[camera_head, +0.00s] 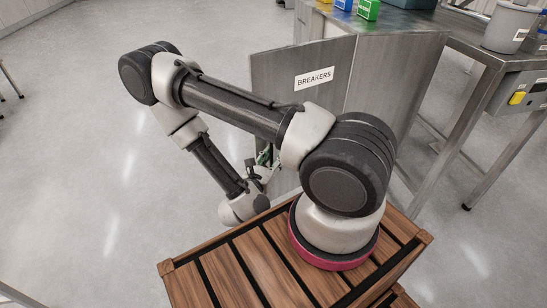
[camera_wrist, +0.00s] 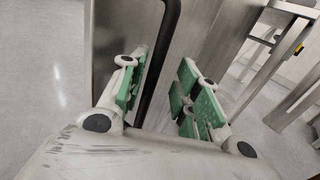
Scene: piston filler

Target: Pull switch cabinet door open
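The switch cabinet door (camera_head: 275,80) is a grey metal panel with a white "BREAKERS" label (camera_head: 314,78). In the head view its left edge stands out past the cabinet body (camera_head: 400,80), so it looks partly open. My gripper (camera_head: 266,160) is low by the door's left side, partly hidden by my arm. In the wrist view my gripper (camera_wrist: 163,98) is open, its green-padded fingers apart. A black curved strip (camera_wrist: 165,50), a handle or edge seal, runs down between them. The door panel (camera_wrist: 122,30) is behind the left finger. I cannot tell whether either finger touches it.
Blue, yellow and green blocks (camera_head: 367,10) sit on the cabinet top. A metal table (camera_head: 480,95) with a grey bucket (camera_head: 508,25) and a yellow switch (camera_head: 517,98) stands at right. The floor (camera_head: 90,120) on the left is open and clear.

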